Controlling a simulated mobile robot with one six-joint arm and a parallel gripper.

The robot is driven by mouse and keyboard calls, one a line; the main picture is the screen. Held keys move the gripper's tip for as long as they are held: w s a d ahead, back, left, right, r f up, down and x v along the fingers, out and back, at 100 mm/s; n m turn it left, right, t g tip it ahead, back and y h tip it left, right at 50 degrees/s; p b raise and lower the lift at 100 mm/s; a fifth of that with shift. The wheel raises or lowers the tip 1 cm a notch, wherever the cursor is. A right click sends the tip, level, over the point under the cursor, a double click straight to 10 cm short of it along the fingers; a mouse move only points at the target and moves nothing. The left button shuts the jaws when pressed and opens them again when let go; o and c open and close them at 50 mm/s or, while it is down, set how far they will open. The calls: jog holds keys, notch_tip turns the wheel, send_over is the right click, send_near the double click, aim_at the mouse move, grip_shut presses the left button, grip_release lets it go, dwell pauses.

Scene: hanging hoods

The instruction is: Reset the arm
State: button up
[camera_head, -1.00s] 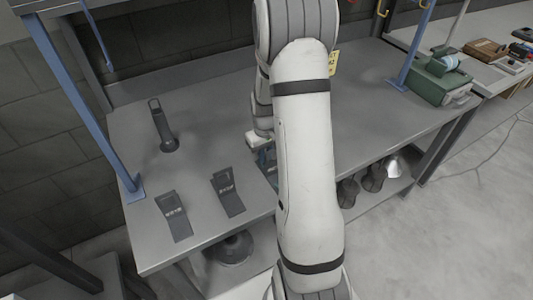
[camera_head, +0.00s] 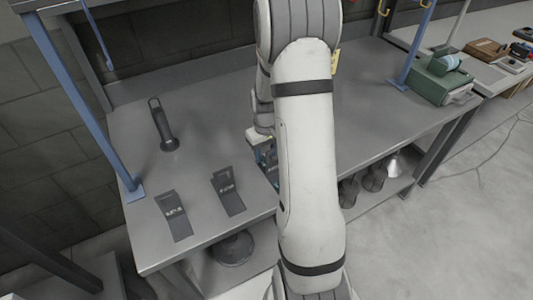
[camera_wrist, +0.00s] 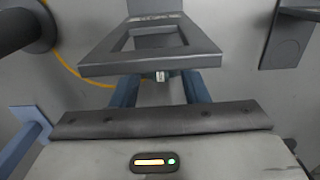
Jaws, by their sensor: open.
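My gripper (camera_wrist: 160,90) is open, with blue fingers on either side in the wrist view. A dark flat frame-like stand (camera_wrist: 98,62) lies just beyond the fingers and crosses in front of their tips. I cannot tell whether they touch it. Nothing is seen held. In the head view my gripper (camera_head: 266,158) is low over the front of the workbench (camera_head: 120,115), partly hidden by my white arm. The arm reaches forward over the middle of the bench.
Two dark labelled stands (camera_head: 174,214) (camera_head: 228,191) and a dark looped-handle piece (camera_head: 163,128) are on the bench's left part. Blue posts (camera_head: 88,110) (camera_head: 411,50) rise from it. A green box (camera_head: 440,80) is at right. Dark hoods (camera_head: 372,179) sit on the lower shelf.

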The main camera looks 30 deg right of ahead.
notch_tip(320, 180, up, 7)
jog(key=shift+f+b, duration=0.1)
jog(key=shift+b, duration=0.25)
jog(key=s+a+r+t, duration=0.1)
jog(key=s+a+r, duration=0.5)
jog(key=s, duration=0.3)
jog(key=s+a+r+t, duration=0.2)
jog(key=s+a+r, duration=0.5)
jog(key=s, duration=0.3)
jog(key=shift+s+a+r, duration=0.15)
jog(key=shift+a+r, duration=0.15)
jog(key=shift+r, duration=0.15)
